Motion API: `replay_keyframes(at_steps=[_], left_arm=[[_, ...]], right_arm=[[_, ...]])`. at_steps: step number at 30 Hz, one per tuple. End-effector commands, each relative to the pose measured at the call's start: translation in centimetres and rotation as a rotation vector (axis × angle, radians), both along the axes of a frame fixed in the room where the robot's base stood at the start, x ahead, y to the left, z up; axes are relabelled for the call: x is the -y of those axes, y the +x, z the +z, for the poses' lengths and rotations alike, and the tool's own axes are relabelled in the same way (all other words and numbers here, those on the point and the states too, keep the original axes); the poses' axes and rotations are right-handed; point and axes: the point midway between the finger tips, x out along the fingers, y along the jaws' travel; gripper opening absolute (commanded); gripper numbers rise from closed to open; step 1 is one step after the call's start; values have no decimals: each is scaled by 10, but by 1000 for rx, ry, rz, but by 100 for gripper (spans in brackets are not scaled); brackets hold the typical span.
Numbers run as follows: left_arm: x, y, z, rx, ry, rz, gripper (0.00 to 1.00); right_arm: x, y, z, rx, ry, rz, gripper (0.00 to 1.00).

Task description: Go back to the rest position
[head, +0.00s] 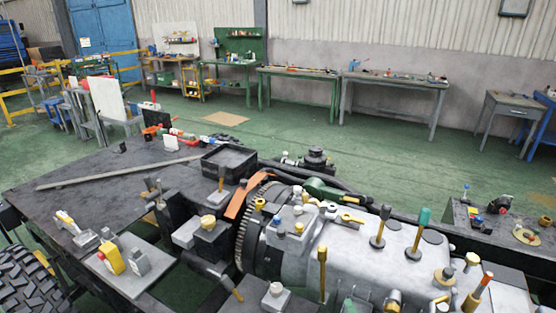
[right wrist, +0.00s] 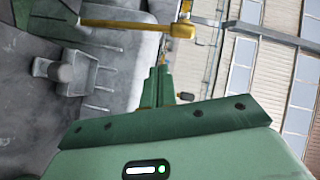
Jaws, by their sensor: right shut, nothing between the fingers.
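My right gripper (head: 352,302) shows only as a small green part at the bottom edge of the head view, low over the grey engine casing (head: 345,255). In the right wrist view its green fingers (right wrist: 161,75) are together with nothing between them. A yellow-topped handle (head: 322,272) stands upright just left of it in the head view; what looks like the same handle (right wrist: 178,30) is close beyond the fingers in the wrist view, apart from them. My left gripper is not in view.
Upright handles, one green-topped (head: 419,235), and a toothed ring (head: 247,220) crowd the casing. A dark worktable (head: 90,178) with loose parts lies left. A side bench (head: 480,230) stands right. Green floor (head: 400,165) is open behind; benches (head: 395,80) line the wall.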

Motion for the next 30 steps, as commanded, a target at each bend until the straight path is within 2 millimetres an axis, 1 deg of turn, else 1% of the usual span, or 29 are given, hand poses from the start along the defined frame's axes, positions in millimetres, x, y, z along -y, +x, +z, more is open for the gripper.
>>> replay_keyframes(at_steps=[1,2,3,5,6,8,9,11,12,14,15,17,18,21,22,24,25,27,30], left_arm=[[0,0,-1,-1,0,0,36],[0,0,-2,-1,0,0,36],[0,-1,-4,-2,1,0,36],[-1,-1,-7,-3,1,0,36],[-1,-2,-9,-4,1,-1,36],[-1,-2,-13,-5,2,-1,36],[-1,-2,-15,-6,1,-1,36],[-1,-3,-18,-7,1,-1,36],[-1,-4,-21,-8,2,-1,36],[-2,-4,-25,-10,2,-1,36],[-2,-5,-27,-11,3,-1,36],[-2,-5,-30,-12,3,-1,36],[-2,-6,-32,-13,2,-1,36],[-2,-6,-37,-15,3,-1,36],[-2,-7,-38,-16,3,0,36],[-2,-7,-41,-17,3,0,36],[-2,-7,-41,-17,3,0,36],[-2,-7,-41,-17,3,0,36],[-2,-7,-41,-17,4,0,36]], right_arm=[[0,-12,-34,-80,-166,48,0],[0,-22,-57,-130,-272,86,0],[2,-39,-88,-201,-402,140,0],[5,-71,-136,-309,-582,233,0],[7,-95,-165,-378,-688,301,0],[12,-134,-206,-477,-825,406,0],[15,-161,-230,-539,-905,480,0],[21,-207,-263,-629,-1008,595,0],[25,-238,-283,-686,-1065,675,0],[29,-285,-308,-764,-1131,789,0],[32,-316,-321,-811,-1163,861,0],[36,-359,-336,-875,-1189,950,0],[37,-384,-343,-911,-1196,998,0],[38,-434,-355,-979,-1181,1064,0],[37,-445,-357,-991,-1172,1073,0],[34,-461,-360,-1009,-1155,1087,0],[34,-466,-360,-1013,-1151,1091,0],[33,-472,-360,-1019,-1147,1094,0],[33,-472,-359,-1018,-1146,1092,0]])
